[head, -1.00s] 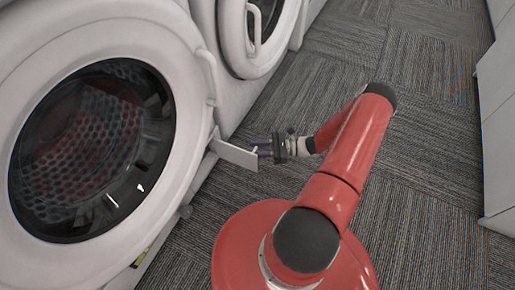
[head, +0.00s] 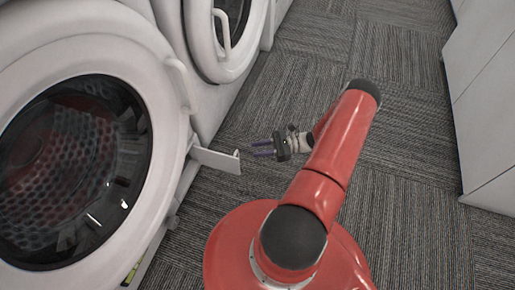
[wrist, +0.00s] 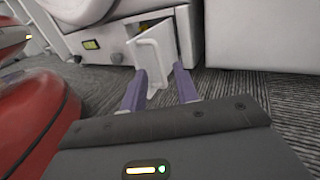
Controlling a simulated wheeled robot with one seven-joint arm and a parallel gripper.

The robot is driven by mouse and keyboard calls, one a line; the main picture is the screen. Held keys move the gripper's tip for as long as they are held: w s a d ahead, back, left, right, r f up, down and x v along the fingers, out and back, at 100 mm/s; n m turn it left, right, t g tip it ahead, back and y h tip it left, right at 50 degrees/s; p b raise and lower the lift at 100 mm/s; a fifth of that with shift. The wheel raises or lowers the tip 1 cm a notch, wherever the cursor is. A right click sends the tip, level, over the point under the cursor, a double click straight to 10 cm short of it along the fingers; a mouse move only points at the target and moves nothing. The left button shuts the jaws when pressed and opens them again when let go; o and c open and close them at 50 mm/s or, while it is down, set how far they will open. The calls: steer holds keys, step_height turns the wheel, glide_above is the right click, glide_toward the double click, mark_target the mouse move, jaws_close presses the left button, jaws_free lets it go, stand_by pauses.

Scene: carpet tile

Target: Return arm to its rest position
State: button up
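My red arm (head: 343,132) reaches out over the carpet, bent at its far end. My gripper (head: 254,149) is open and empty, its two purple fingers apart and pointing left toward the washer. In the wrist view my gripper (wrist: 159,69) also shows nothing held between its fingers. A small white flap (head: 215,160) stands swung out from the lower front of the near washer. In the head view a gap of carpet shows between flap and fingertips. In the wrist view the flap (wrist: 153,58) with its pale handle appears just beyond the fingers.
The near washer (head: 150,60) with its round glass door fills the left. A second washer (head: 195,87) stands behind it. White cabinets (head: 490,130) line the right. Grey carpet tile (head: 310,60) between them is clear.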

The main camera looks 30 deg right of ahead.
steer(key=a+r+n+g+h+p, duration=0.2)
steer(key=a+r+n+g+h, duration=0.15)
steer(key=r, duration=0.65)
steer(key=a+r+n+g+h+p, duration=0.25)
steer(key=r+n, duration=0.25)
steer(key=r, duration=0.6)
steer(key=a+r+n+g+h+p, duration=0.25)
steer(key=r+n+h, duration=0.2)
steer(key=r, duration=0.55)
steer(key=s+a+r+n+t+h+p, duration=0.2)
steer(key=s+a+r+n+t+h, duration=0.1)
steer(key=s+r, duration=0.4)
steer(key=s+a+r+n+t+h+p, duration=0.2)
steer(key=s+a+r+n+t+h, duration=0.1)
steer(key=r, duration=1.1)
steer(key=s+a+n+t, duration=0.1)
steer(key=s+a+n, duration=0.1)
steer(key=s+n, duration=0.1)
steer(key=shift+s+r+n, duration=0.2)
steer(key=shift+s+n, duration=0.1)
steer(key=shift+s, duration=0.25)
steer(key=shift+a, duration=0.1)
